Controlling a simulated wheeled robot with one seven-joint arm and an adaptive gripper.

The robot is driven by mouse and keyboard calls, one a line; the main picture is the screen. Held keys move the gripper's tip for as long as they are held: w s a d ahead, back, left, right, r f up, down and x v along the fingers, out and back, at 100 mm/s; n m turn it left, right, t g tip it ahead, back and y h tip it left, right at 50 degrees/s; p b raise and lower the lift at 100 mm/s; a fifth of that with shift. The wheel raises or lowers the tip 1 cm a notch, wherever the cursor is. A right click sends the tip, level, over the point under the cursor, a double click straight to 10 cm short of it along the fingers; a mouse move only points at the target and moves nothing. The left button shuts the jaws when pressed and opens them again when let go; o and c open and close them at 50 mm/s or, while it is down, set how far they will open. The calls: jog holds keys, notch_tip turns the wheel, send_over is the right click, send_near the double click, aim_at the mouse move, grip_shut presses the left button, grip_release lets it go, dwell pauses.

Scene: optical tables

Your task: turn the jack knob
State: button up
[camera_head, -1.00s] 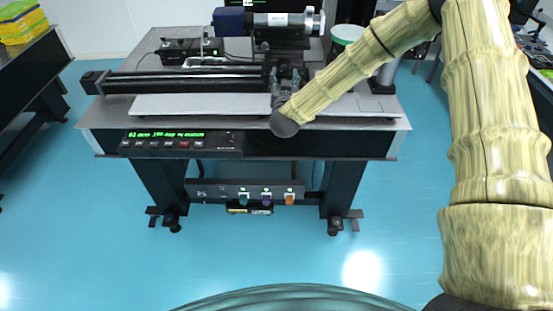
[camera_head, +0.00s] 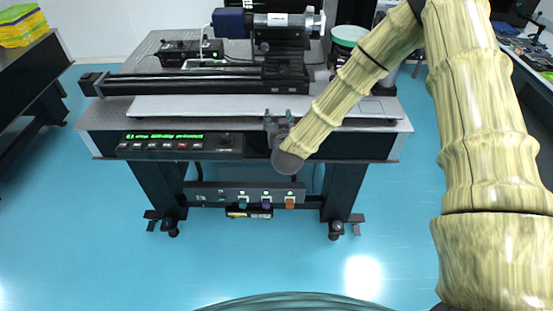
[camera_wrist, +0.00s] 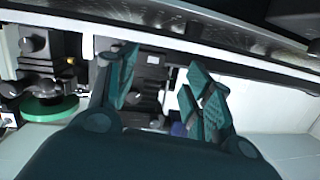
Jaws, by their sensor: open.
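My gripper (camera_head: 278,116) is open and empty at the front edge of the optical table (camera_head: 110,118), pointing away from the camera. In the wrist view its two teal fingers stand apart (camera_wrist: 160,72), with dark equipment in the gap. A black stage (camera_head: 284,68) on the table, beyond the gripper, carries a blue and silver cylindrical instrument (camera_head: 284,20). The gripper appears apart from the stage.
A black rail (camera_head: 180,86) and a pale flat plate (camera_head: 190,106) lie along the table's front. A control box (camera_head: 180,146) with a green display hangs at the front edge. The blue floor in front is clear.

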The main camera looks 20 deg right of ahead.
jog(key=s+a+f+n+g+y+b, duration=0.1)
jog(key=s+a+f+g+y, duration=0.1)
jog(key=s+f, duration=0.5)
notch_tip(320, 180, down, 4)
jog(key=shift+a+r+g, duration=0.1)
jog(key=shift+a+g, duration=0.2)
jog(key=shift+g, duration=0.1)
jog(key=m+t+h+b, duration=0.1)
jog(key=m+t+h, duration=0.4)
jog(key=m, duration=0.5)
send_near(284, 71)
jog(key=shift+n, duration=0.3)
jog(key=p+x, duration=0.1)
jog(key=x, duration=0.3)
jog(key=p+x, duration=0.2)
jog(key=x, duration=0.3)
jog(key=shift+w+d+r, duration=0.15)
jog(key=shift+w+r, duration=0.1)
jog(key=shift+w, duration=0.05)
jog(key=shift+f, duration=0.1)
jog(key=c, duration=1.1)
